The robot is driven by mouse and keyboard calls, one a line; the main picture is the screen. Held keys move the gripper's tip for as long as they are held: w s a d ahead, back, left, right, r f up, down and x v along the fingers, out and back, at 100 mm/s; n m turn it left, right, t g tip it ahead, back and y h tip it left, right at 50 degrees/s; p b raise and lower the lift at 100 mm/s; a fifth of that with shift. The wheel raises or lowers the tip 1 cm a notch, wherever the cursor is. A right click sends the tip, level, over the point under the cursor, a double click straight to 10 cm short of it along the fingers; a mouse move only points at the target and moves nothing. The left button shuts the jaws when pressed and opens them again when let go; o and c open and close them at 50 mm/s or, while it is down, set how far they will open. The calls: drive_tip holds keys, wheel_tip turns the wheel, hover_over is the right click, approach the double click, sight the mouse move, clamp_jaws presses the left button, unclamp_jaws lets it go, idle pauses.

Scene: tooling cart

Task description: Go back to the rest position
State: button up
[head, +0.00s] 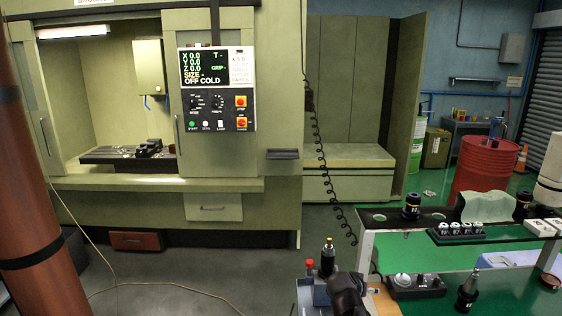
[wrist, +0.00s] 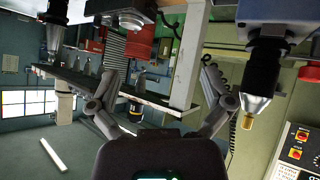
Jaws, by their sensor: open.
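My gripper shows in the wrist view (wrist: 160,72) with its two grey fingers spread wide apart and nothing held between them. In the head view a dark part of my arm end (head: 346,292) shows low in the middle, cut off by the bottom edge. A black tool holder with a brass tip (head: 328,258) stands upright just left of it on a grey-blue block (head: 312,292). In the wrist view, which looks upside down, this holder (wrist: 262,80) appears to the right of the fingers, apart from them.
A rack with a black shelf (head: 385,222) holds several tool holders and collets on the right. A tool holder (head: 467,291) stands on the green cart top (head: 510,290). The machine with its control panel (head: 217,90) stands at the back left. Grey floor (head: 180,270) is clear before it.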

drive_tip(key=s+a+r+n+g+y+p, duration=0.1)
drive_tip(key=s+a+n+g+y+p, duration=0.1)
drive_tip(key=s, duration=0.4)
drive_tip(key=s+a+r+n+g+y+p, duration=0.2)
drive_tip(key=s+a+n+g+y+p, duration=0.1)
drive_tip(key=s+a+g+y+p, duration=0.1)
drive_tip(key=s+a+g+p, duration=0.1)
drive_tip(key=s+p, duration=0.1)
drive_tip(key=shift+s+a+r+g+y+p, duration=0.2)
drive_tip(key=shift+g+y+p, duration=0.1)
drive_tip(key=shift+y+p, duration=0.1)
wheel_tip(320, 180, down, 5)
drive_tip(key=b, duration=0.5)
idle(1.4)
